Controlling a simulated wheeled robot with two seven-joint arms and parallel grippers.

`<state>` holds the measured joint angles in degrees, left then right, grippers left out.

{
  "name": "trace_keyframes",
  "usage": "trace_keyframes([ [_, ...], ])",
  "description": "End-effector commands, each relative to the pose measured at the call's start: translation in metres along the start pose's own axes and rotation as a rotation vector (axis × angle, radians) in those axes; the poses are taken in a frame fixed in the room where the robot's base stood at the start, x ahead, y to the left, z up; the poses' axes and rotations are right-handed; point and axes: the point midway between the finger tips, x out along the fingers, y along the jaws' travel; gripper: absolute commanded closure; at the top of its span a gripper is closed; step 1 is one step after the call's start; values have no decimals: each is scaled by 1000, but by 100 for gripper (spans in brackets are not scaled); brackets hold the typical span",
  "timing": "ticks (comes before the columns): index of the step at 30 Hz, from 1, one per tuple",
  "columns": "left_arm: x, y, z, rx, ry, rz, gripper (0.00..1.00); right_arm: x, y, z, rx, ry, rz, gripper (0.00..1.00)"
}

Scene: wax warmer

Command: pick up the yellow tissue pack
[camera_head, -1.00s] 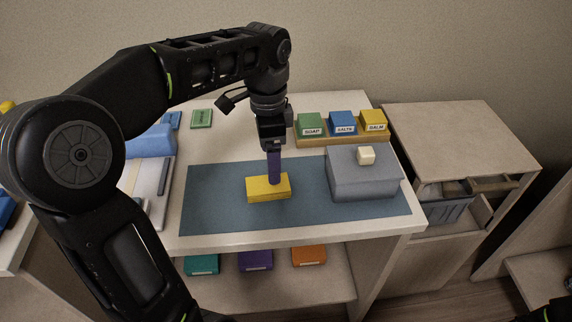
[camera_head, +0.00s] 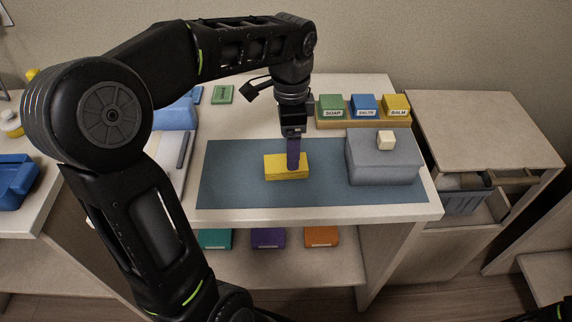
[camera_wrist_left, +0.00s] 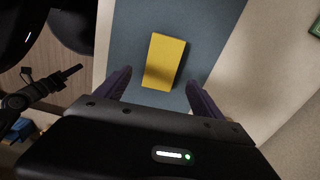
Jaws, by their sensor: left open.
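The yellow tissue pack (camera_head: 282,173) lies flat on the blue-grey mat on the table. My left gripper (camera_head: 293,167) points down over it, its purple fingers overlapping the pack in the head view. In the left wrist view, the pack (camera_wrist_left: 165,62) shows between and beyond the two spread fingers of my left gripper (camera_wrist_left: 159,91), with a gap on each side. The gripper is open and empty. What seems to be my right gripper (camera_wrist_left: 68,75) shows small and dark at the left of the wrist view; its jaw state is unclear.
The mat (camera_head: 225,185) is bare around the pack. A grey box (camera_head: 382,165) with a cream cube (camera_head: 385,141) stands to its right. Soap, salts and balm boxes sit on a wooden tray (camera_head: 362,122) behind. Several coloured boxes lie on the shelf (camera_head: 290,268) below.

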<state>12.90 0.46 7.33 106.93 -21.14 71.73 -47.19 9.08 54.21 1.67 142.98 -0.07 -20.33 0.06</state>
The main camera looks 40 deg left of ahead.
Motion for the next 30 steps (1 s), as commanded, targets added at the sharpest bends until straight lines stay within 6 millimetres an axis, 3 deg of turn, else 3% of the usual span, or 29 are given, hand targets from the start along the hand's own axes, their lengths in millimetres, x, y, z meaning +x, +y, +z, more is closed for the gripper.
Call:
trace_keyframes([
  [12,49,-2,1,0,-2,2,22,-7,-3,0,0,0,0,64],
  [30,50,-2,1,0,-1,1,22,-7,-3,0,0,0,0,64],
])
